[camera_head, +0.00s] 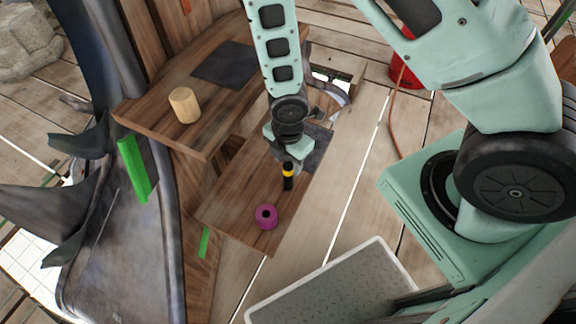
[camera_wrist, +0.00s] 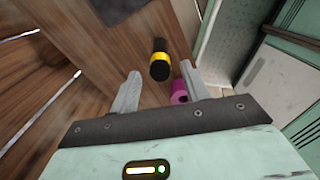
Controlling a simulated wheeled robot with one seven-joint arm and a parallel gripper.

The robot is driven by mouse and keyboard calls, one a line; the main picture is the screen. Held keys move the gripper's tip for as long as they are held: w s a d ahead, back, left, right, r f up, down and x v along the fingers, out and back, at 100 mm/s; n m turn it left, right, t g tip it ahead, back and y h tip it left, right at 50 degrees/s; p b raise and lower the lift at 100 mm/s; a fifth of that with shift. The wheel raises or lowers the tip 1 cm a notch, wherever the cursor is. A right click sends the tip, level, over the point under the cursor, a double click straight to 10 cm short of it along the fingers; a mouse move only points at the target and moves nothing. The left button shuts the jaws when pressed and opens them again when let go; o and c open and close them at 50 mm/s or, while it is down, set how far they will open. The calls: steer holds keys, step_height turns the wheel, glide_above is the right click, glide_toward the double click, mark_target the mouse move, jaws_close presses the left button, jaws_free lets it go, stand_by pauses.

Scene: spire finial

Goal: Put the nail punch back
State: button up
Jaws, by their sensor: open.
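A black cylinder with a yellow band, likely the nail punch (camera_head: 288,183), stands on the lower wooden shelf (camera_head: 235,205), seemingly upright. It also shows in the wrist view (camera_wrist: 160,66), just beyond the gap between my fingertips. My gripper (camera_head: 287,160) is just above and behind it in the head view. I cannot tell whether a finger touches the cylinder. A dark grey patch (camera_head: 317,152) on the lower shelf is partly hidden by my gripper.
A magenta ring-shaped piece (camera_head: 266,217) lies near the cylinder on the lower shelf. The upper shelf (camera_head: 150,110) holds a pale wooden cylinder (camera_head: 184,105) and a bare dark patch (camera_head: 224,65). Green strips (camera_head: 133,167) hang at the left. A red bucket (camera_head: 404,65) stands behind.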

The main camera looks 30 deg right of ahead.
step_height(320, 180, up, 6)
steer(key=shift+r+p, duration=0.1)
steer(key=shift+p, duration=0.6)
steer(key=d+r+m+t, duration=0.1)
steer(key=d+r+m, duration=0.5)
steer(key=r+m, duration=0.5)
steer(key=d+r+m+t, duration=0.2)
steer(key=d+r+m, duration=0.4)
steer(key=r+m, duration=0.5)
steer(key=s+a+r+n+g, duration=0.15)
steer(key=s+a+n, duration=0.25)
steer(key=s+a, duration=0.4)
steer(key=s+a+n+g, duration=0.2)
steer(key=s+a+n, duration=0.3)
steer(key=a, duration=0.6)
step_height(320, 180, up, 12)
steer(key=m+p, duration=0.1)
steer(key=p, duration=1.1)
steer(key=shift+d+r+m+y+p, duration=0.25)
steer(key=shift+d+m+y+p, duration=0.05)
steer(key=shift+d+p, duration=0.05)
steer(key=shift+s+t, duration=0.1)
steer(key=shift+t, duration=0.15)
